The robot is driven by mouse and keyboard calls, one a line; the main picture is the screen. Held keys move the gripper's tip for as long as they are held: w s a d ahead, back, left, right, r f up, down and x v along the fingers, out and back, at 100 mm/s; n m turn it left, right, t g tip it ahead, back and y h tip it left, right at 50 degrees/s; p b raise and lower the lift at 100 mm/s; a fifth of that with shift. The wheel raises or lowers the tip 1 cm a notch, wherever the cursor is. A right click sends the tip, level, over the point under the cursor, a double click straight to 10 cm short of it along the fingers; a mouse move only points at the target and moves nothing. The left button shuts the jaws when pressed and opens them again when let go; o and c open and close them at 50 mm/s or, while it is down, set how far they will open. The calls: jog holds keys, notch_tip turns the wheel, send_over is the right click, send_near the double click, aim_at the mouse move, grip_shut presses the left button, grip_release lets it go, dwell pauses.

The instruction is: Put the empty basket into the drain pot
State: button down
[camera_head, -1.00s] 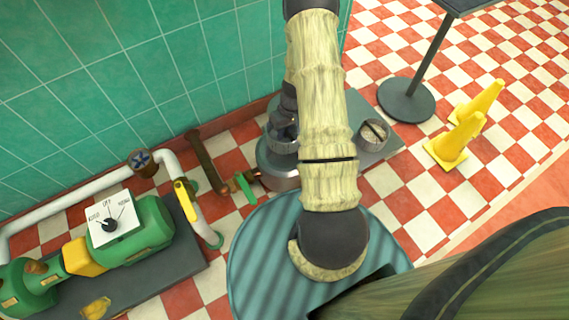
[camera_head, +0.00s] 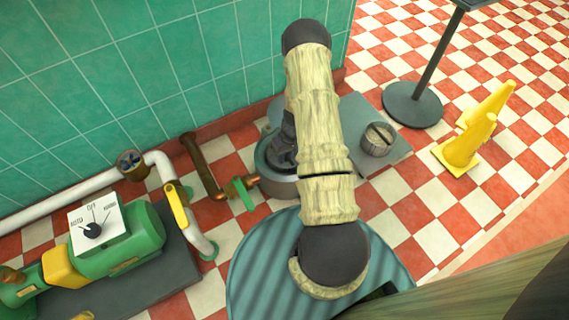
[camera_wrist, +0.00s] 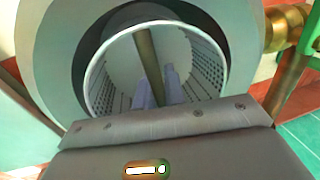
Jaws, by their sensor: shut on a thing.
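The empty basket (camera_wrist: 205,62) is a pale perforated cylinder with a brown bar across it, seen from above in the wrist view. My gripper (camera_wrist: 158,88) reaches inside its rim and is shut on the bar. The drain pot (camera_wrist: 50,60) is a grey round body whose ring surrounds the basket, with a dark gap between them. In the head view the drain pot (camera_head: 279,187) stands by the wall, and my gripper (camera_head: 283,152) is down at its mouth. My arm hides much of the pot there. How deep the basket sits cannot be told.
A second basket (camera_head: 376,139) with a bar stands on a grey plate (camera_head: 400,148) right of the pot. A green pump (camera_head: 130,240) and pipes are at left.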

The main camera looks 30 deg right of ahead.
aim_at(285, 164)
jog(key=shift+f+b, duration=1.25)
jog(key=shift+f, duration=0.7)
jog(key=shift+f, duration=0.1)
jog(key=c, duration=1.5)
grip_release()
jog(key=r+p, duration=0.2)
jog(key=r, duration=0.2)
jog(key=d+r+p, duration=0.1)
jog(key=r+p, duration=0.2)
jog(key=r, duration=0.1)
jog(key=d+r+p, duration=0.1)
jog(key=r+p, duration=0.1)
jog(key=r, duration=0.2)
jog(key=shift+d+p, duration=0.15)
jog(key=shift+p, duration=0.2)
